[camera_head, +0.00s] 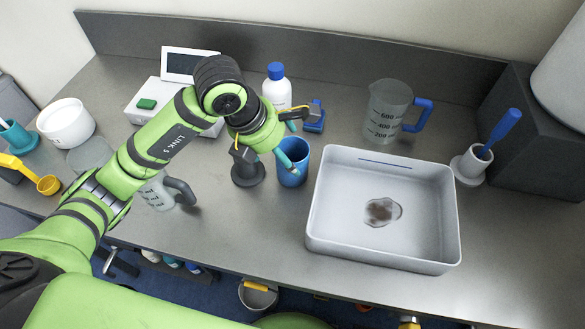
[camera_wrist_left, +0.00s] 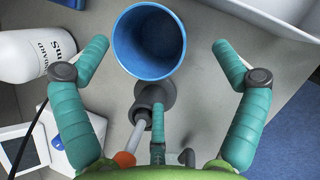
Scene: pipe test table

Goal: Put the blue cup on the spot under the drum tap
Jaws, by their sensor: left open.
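The blue cup (camera_head: 292,170) stands upright on the table, just left of the grey tray. In the left wrist view the cup (camera_wrist_left: 135,68) is at the top middle, seen from above into its open mouth; it looks empty. My left gripper (camera_head: 296,138) is open at the cup. In the wrist view its two teal fingers (camera_wrist_left: 160,47) are spread on either side of the cup, with gaps showing on both sides. A pale drum (camera_head: 565,85) is partly visible at the right edge, by a dark block. The tap and the spot under it are not visible. My right gripper is not in view.
The grey tray (camera_head: 325,215) with a brownish wet patch lies right of the cup. A white bottle (camera_head: 277,90) and a jug (camera_head: 386,110) stand behind. A brush holder (camera_head: 471,165) stands by the dark block (camera_head: 535,140). A dark-based stand (camera_head: 247,172) is close left of the cup.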

